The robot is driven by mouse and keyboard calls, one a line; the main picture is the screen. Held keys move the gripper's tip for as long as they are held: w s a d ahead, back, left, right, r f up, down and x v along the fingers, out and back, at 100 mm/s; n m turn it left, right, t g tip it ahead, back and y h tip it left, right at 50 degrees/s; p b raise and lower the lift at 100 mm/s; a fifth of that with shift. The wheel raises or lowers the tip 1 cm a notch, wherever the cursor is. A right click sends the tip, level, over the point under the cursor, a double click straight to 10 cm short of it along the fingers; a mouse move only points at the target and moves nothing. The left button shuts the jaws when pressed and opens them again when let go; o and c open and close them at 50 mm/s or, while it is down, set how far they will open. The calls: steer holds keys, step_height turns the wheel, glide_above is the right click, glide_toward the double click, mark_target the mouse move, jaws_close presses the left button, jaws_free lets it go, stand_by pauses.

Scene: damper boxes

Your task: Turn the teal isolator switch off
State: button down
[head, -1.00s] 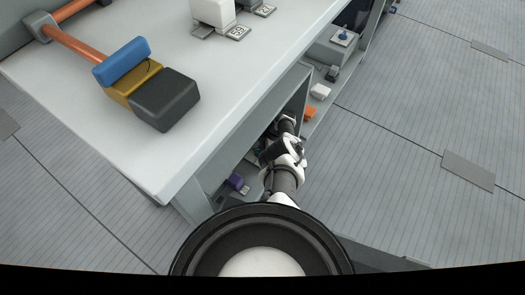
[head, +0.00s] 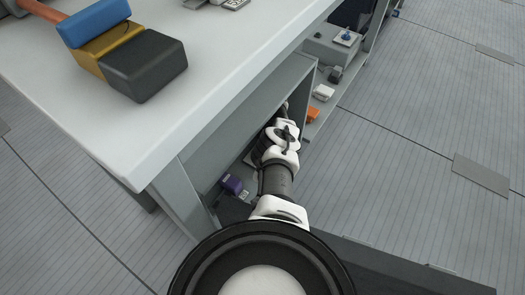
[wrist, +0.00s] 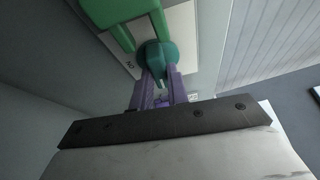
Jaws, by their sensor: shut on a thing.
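The teal isolator switch (wrist: 157,54) shows in the wrist view as a rounded knob with a narrow grip on a pale plate (wrist: 182,28). Small dark lettering is on the plate left of the knob. My gripper (wrist: 156,84) has purple fingers, and they are closed on the knob's grip, one on each side. In the head view my arm reaches into the open bay under the counter. There the switch and my fingertips are hidden behind the arm and the bay wall.
A green bar-like part (wrist: 118,14) is close to the knob's upper left. The bay's side panel (head: 295,88) stands beside my arm. A purple item (head: 232,184), an orange item (head: 312,115) and a white item (head: 323,92) are on the lower shelves.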

steer(key=shift+n, duration=0.5)
steer(key=c, duration=1.4)
jaws_free()
steer(key=shift+o, duration=0.2)
